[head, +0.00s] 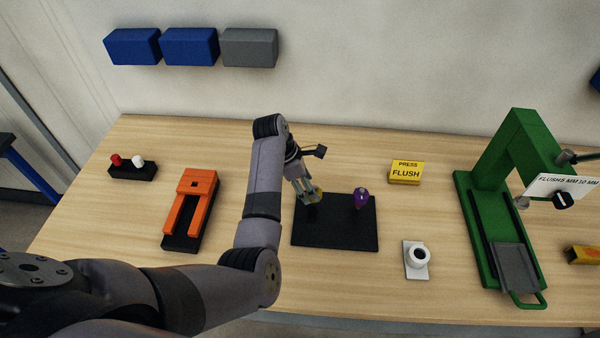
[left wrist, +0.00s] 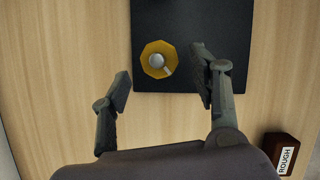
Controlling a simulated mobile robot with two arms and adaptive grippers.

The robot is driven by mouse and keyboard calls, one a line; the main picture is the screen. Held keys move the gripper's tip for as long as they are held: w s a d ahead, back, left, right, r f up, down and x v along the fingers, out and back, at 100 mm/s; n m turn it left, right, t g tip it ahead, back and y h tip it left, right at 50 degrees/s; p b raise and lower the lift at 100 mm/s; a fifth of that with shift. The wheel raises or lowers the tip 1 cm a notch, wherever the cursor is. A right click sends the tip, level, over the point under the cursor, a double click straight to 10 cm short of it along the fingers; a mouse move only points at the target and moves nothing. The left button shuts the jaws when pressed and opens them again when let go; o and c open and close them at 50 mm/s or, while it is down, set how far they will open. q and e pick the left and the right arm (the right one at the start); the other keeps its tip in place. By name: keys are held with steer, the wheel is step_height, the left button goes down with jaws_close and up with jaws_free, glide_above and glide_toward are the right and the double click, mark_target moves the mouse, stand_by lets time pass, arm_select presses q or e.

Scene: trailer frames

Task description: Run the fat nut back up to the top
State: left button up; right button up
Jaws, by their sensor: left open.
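The fat nut is a yellow faceted ring (left wrist: 148,63) around a pale upright rod (left wrist: 164,65), seen from above in the left wrist view. It stands at the edge of a black base plate (head: 336,236). In the head view, a bit of the yellow nut (head: 318,191) shows beside my left gripper (head: 309,198). My left gripper (left wrist: 160,74) is open, with one finger on each side of the nut. I see gaps between fingers and nut, but cannot tell the height match. The nut's height on the rod is hidden. My right gripper is not in view.
A purple piece (head: 361,199) stands on the same plate, to the right. Around it are a yellow FLUSH sign (head: 406,171), a white ring fixture (head: 416,258), a green press (head: 483,230) and an orange fork-shaped fixture (head: 186,212). A ROUGH block (left wrist: 283,153) shows in the wrist view.

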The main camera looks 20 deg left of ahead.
arm_select(q)
steer(key=v, duration=0.8)
steer(key=shift+s, duration=0.1)
steer(key=shift+a, duration=0.1)
